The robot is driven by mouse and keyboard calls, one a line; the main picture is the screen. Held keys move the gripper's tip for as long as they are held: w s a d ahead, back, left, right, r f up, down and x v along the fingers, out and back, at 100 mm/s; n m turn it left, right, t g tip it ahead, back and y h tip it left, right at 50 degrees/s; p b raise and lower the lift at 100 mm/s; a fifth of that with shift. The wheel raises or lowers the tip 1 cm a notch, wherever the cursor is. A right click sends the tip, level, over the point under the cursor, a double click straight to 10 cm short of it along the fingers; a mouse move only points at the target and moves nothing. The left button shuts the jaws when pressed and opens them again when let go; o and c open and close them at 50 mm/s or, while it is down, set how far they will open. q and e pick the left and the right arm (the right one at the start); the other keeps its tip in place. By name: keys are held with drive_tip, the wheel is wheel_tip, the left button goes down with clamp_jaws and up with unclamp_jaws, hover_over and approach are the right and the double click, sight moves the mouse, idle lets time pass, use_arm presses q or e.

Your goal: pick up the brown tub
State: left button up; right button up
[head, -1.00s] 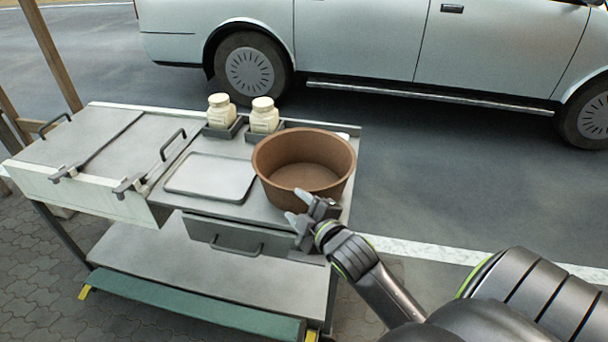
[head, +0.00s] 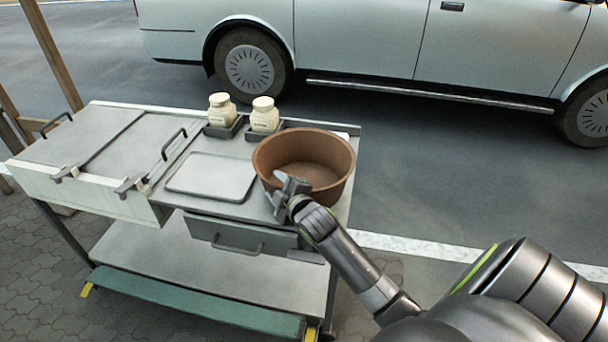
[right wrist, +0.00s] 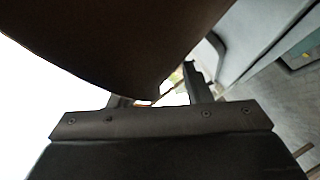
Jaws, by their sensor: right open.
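The brown tub (head: 335,185) is a round, open, empty-looking vessel standing upright on the right end of the grey cart. My right gripper (head: 287,188) is open at the tub's near left side, at about the height of its wall. In the right wrist view the tub's dark brown wall (right wrist: 110,45) fills the upper left, close to the gripper (right wrist: 160,95). Its lower edge hangs near the fingers. I cannot tell whether a finger touches the wall. My left gripper is out of view.
The cart (head: 150,240) holds a flat grey tray (head: 211,177) left of the tub. Two cream jars (head: 221,110) (head: 264,115) stand in holders behind. A drawer with a handle (head: 238,240) is in front. A pale car (head: 370,45) is parked beyond.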

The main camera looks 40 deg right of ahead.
clamp_jaws()
idle(0.3)
drive_tip(key=shift+w+r, duration=0.1)
drive_tip(key=shift+r, duration=0.05)
idle(1.1)
